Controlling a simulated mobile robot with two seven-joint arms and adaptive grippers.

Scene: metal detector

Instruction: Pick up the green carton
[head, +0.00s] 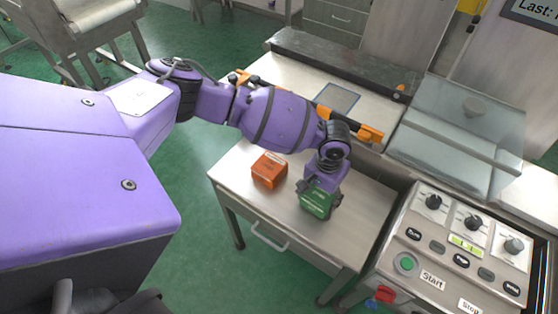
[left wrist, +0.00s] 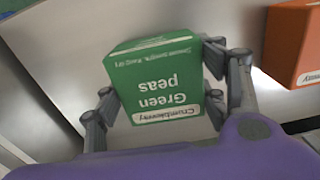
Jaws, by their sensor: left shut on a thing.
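The green carton (head: 318,203) is at the right part of the small metal table in the head view. In the left wrist view the green carton (left wrist: 158,85) shows a "Green peas" label, upside down in the picture. My left gripper (head: 321,192) comes down on it from above, and in the left wrist view its fingers (left wrist: 160,100) press on both sides of the carton. It is shut on the carton. I cannot tell whether the carton touches the table. My right gripper is not in view.
An orange carton (head: 269,170) stands on the table (head: 245,205), left of the green one, and shows at the right of the left wrist view (left wrist: 297,42). A control panel (head: 455,250) with knobs and buttons is at the right. A conveyor (head: 345,98) runs behind the table.

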